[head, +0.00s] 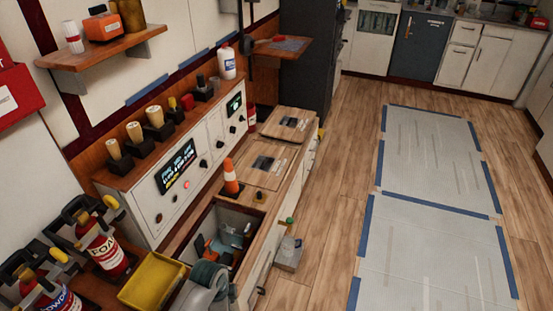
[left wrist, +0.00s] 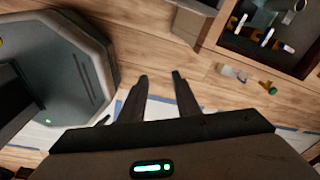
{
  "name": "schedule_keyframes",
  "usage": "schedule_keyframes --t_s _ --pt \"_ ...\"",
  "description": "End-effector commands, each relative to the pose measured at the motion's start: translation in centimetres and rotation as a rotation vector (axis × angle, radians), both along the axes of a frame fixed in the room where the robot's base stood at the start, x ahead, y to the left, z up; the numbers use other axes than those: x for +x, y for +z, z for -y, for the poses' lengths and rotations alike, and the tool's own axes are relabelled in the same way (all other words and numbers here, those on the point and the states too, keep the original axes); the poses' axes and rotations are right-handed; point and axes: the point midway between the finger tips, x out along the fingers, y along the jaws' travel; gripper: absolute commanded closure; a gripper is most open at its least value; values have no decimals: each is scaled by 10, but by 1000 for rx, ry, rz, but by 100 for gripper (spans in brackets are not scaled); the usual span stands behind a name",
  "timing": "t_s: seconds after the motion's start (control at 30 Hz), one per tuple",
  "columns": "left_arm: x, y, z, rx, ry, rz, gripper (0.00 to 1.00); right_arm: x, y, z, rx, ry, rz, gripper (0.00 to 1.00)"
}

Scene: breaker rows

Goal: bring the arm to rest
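My left gripper (left wrist: 160,77) shows in the left wrist view, its two dark fingers apart with bare wooden floor visible between and beyond them. It holds nothing. I cannot make out either gripper in the head view, and my right gripper shows in neither view. A white control panel (head: 205,150) with dark knobs, a red light and a lit display (head: 177,166) stands along the left wall in the head view. No gripper is seen touching it.
Red extinguishers (head: 103,246) and a yellow tray (head: 152,281) are at lower left. Small items (left wrist: 268,88) lie on the floor. Blue-taped grey mats (head: 430,250) cover the clear floor at right.

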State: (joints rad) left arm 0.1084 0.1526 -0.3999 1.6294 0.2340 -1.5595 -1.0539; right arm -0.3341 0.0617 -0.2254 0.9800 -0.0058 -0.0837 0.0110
Motion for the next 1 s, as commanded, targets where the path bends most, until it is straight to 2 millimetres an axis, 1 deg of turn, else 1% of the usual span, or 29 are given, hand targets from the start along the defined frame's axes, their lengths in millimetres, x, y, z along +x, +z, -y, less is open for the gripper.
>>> schedule_keyframes --t_s 0.03,0.17,0.3,0.4,0.5,0.7,1.0 --pt "-19 2 1 -17 71 4 70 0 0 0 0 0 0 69" --pt "-61 16 -5 -59 301 21 70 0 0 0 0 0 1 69" --pt "-105 37 -20 -98 562 41 70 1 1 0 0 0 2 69" --pt "-132 55 -32 -122 734 55 70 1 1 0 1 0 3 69" --pt "-152 70 -43 -138 862 70 70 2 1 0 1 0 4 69" --pt "-181 94 -59 -161 1044 91 70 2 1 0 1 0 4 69" --pt "-209 120 -77 -183 1221 118 70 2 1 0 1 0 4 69"
